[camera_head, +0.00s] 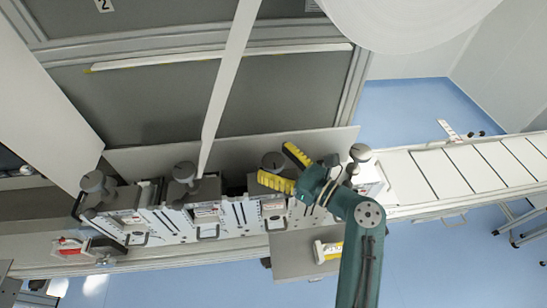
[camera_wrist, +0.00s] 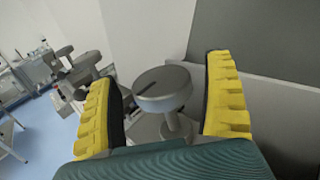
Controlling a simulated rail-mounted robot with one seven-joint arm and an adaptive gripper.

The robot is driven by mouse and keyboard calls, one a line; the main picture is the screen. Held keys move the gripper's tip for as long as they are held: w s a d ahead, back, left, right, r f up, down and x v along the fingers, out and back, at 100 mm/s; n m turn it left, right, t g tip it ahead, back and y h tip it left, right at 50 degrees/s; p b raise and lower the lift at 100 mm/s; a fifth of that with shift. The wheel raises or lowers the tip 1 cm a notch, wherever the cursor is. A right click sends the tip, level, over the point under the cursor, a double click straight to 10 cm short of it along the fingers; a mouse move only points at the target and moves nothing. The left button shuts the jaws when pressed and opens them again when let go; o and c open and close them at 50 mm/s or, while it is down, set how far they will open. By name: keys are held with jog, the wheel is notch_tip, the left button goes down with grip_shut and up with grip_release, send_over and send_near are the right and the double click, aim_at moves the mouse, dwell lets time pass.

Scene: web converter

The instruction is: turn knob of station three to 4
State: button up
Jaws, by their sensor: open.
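A grey round knob (camera_head: 273,162) on a post stands third from the left in a row of similar knobs in the head view. In the wrist view the knob (camera_wrist: 163,88) shows a dark line across its flat top. My gripper (camera_head: 272,161) is open, with one yellow finger on each side of this knob. In the wrist view gaps show between the knob and both fingers of my gripper (camera_wrist: 160,80), so it is not gripped. No station number or dial scale is readable near the knob.
Similar knobs stand to the left (camera_head: 184,172), farther left (camera_head: 93,181) and to the right (camera_head: 360,153). A white web strip (camera_head: 226,85) runs down to the second knob. A grey panel (camera_head: 190,100) rises behind the row. A white slatted conveyor (camera_head: 465,170) extends right.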

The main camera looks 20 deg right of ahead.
jog(key=shift+w+a, duration=0.1)
jog(key=shift+w, duration=0.15)
jog(key=shift+c, duration=0.3)
jog(key=c, duration=1.1)
jog(key=shift+r+p, duration=0.1)
jog(key=shift+p, duration=0.45)
